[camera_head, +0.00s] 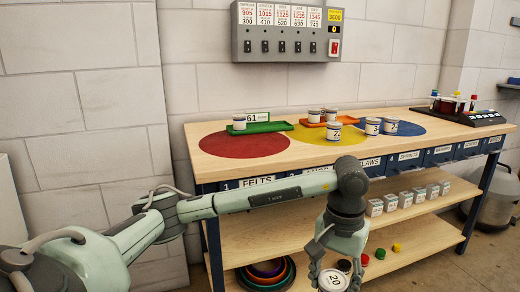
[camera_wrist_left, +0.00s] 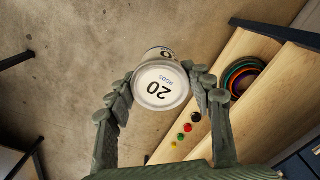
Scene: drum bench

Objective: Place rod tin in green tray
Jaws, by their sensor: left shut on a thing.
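The rod tin (camera_wrist_left: 162,86) is a white tin labelled "20 RODS". My left gripper (camera_wrist_left: 160,90) is shut on it, with a finger on each side, in the left wrist view. In the head view my left gripper (camera_head: 335,268) holds the tin (camera_head: 333,281) low, in front of the bench's lower shelves. The green tray (camera_head: 270,127) lies on the bench top at the left, over the red circle. My right gripper is not in view.
An orange tray (camera_head: 302,133) with tins stands right of the green one. Tins (camera_head: 372,126) stand on the blue circle and one (camera_head: 333,131) on the yellow circle. Bowls (camera_head: 266,272) and coloured caps (camera_head: 380,253) are on the bottom shelf. A row of small boxes (camera_head: 405,198) stands on the middle shelf.

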